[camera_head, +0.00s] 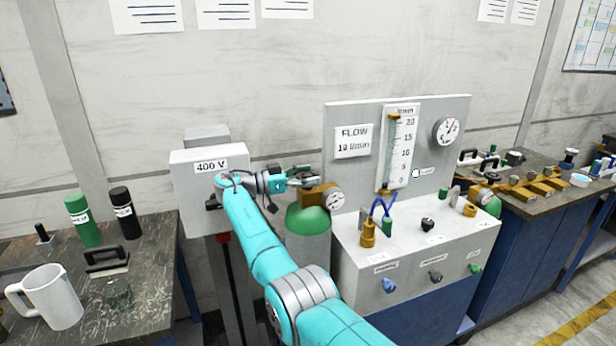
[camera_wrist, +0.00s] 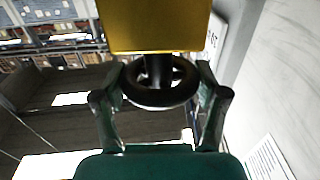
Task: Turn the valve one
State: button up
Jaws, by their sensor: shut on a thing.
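A green gas cylinder (camera_head: 308,230) stands between the grey 400 V box and the flow panel, with a brass block (camera_head: 308,195) and a round gauge (camera_head: 333,200) at its top. My gripper (camera_head: 314,177) is at the brass block, reaching in from the left. In the wrist view a black round handwheel (camera_wrist: 160,94) sits on a short dark stem below the brass block (camera_wrist: 153,25). My gripper's two fingers (camera_wrist: 160,100) are on either side of the wheel and shut on it. No label naming the valve is readable on it. The wheel is mostly hidden in the head view.
The 400 V box (camera_head: 208,180) is close to my arm on the left. The flow panel (camera_head: 415,150) and a white console (camera_head: 415,250) with several knobs stand right of the cylinder. A bench (camera_head: 150,310) at left holds a white jug (camera_head: 45,298) and bottles.

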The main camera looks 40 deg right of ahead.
jog(key=shift+f, duration=0.2)
jog(key=o, duration=1.2)
jog(key=shift+c, duration=0.2)
jog(key=shift+r, duration=0.1)
jog(key=shift+w+a, duration=0.15)
jog(key=shift+a, duration=0.3)
jog(key=v, duration=0.6)
jog(key=shift+a, duration=0.25)
